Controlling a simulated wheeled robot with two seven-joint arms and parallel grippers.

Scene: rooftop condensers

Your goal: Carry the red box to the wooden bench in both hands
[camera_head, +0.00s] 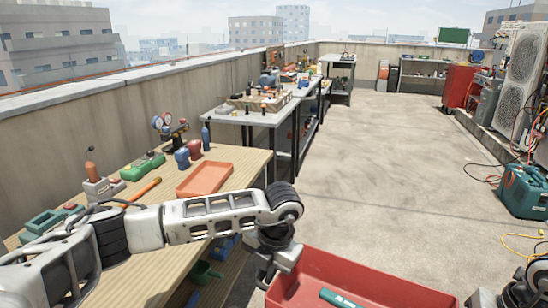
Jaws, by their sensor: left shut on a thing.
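The red box (352,285) is a shallow open tray at the bottom right, cut off by the lower edge of the view. A teal-handled tool (338,298) lies in it. My left gripper (268,278) is shut on the box's left wall, near the far left corner. Part of my right arm and gripper body shows in the bottom right corner, beside the box's right end; its fingers are hidden. The wooden bench (240,163) runs along the wall at the left, under and beyond my left arm. The box is to the right of the bench, apart from it.
On the bench are an orange tray (204,179), a green tool (143,166), an orange-handled tool and a gauge set. A grey table (251,118) stands beyond. A teal case (523,190) with loose cables is at the right. The middle floor (385,160) is clear.

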